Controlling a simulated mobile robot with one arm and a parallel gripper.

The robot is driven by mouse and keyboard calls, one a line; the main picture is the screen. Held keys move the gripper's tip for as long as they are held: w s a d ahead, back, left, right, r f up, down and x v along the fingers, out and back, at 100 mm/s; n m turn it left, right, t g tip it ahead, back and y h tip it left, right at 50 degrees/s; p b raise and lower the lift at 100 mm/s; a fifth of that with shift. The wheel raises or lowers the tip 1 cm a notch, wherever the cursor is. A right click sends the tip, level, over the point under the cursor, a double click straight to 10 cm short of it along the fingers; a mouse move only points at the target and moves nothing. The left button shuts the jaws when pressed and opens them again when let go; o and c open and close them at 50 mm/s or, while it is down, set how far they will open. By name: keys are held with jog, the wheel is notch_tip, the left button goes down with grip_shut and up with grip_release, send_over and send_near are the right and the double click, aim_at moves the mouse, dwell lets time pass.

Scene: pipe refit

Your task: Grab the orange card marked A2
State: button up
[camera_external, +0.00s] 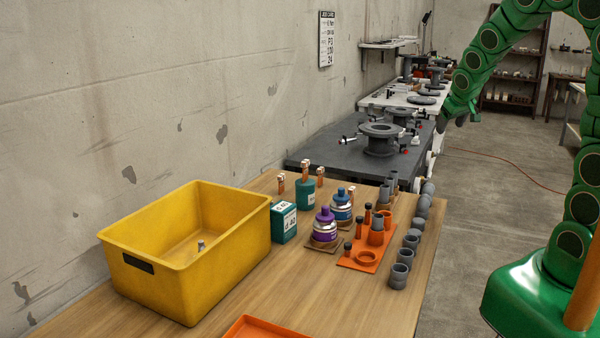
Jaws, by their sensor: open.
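I cannot make out an orange card marked A2. An orange board (357,263) lies on the wooden table, with an orange ring and dark-topped pegs on it; no marking on it is legible. A second orange flat piece with a raised rim (262,330) is cut off by the bottom edge. My green arm comes in from the right. My gripper (457,122) is open, small in view, and appears empty. It hangs well beyond the wooden table, near the right side of the dark table in the picture.
Green boxes, purple and blue cans, and several grey pipe fittings (399,274) crowd the wooden table (365,310). The dark table (340,158) holds flanges. A white card (326,40) hangs on the wall.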

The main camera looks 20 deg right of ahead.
jog(key=w+a+f+n+t+y, duration=0.1)
jog(key=w+a+f+n+t, duration=0.2)
jog(key=w, duration=0.9)
jog(key=n+t+y, duration=0.1)
jog(key=n+y, duration=0.4)
jog(key=y, duration=0.5)
send_near(323, 169)
jog(key=x, duration=0.5)
jog(key=shift+s+a+f, duration=0.25)
jog(key=shift+s+f, duration=0.05)
jog(key=shift+f, duration=0.05)
jog(key=shift+w+r+x, duration=0.1)
jog(key=shift+r+x, duration=0.05)
jog(key=shift+x, duration=1.15)
jog(key=shift+w+r+x, duration=0.1)
jog(key=shift+x, duration=1.2)
jog(key=shift+w+r+x, duration=0.1)
jog(key=shift+r+x, duration=0.05)
jog(key=shift+x, duration=1.15)
jog(key=shift+d, duration=0.1)
jog(key=c, duration=1)
